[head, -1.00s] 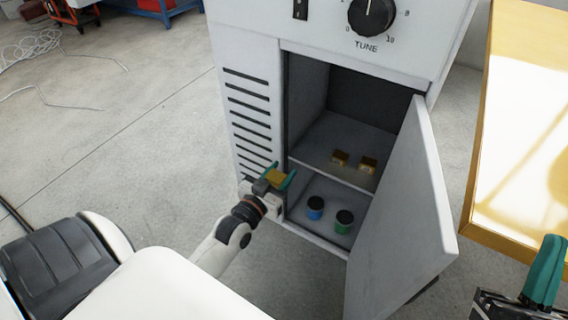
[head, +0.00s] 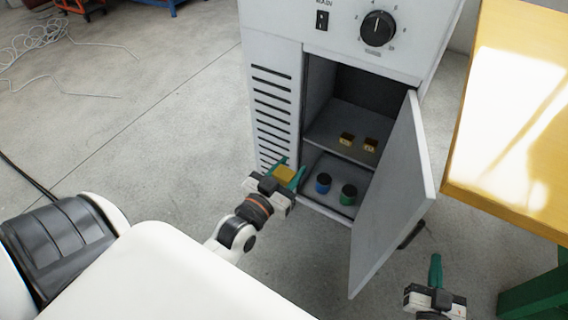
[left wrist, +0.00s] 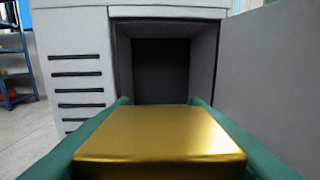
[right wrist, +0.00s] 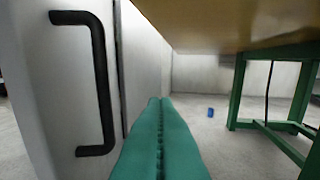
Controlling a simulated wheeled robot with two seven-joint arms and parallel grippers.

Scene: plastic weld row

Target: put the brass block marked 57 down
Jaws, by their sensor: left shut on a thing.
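My left gripper (head: 287,174) is shut on a brass block (head: 284,174) in front of the open cabinet (head: 273,130). In the left wrist view the brass block (left wrist: 160,137) sits between the green fingers, facing the dark opening; no number is readable on it. Two other brass blocks (head: 346,139) (head: 370,145) stand on the cabinet's upper shelf (head: 325,131). My right gripper (head: 436,270) is low at the right, outside the open door. In the right wrist view its green fingers (right wrist: 159,105) are together and empty.
The cabinet door (head: 393,195) stands open to the right, its black handle (right wrist: 98,84) near my right gripper. A yellow-topped table (head: 505,110) is at the right.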

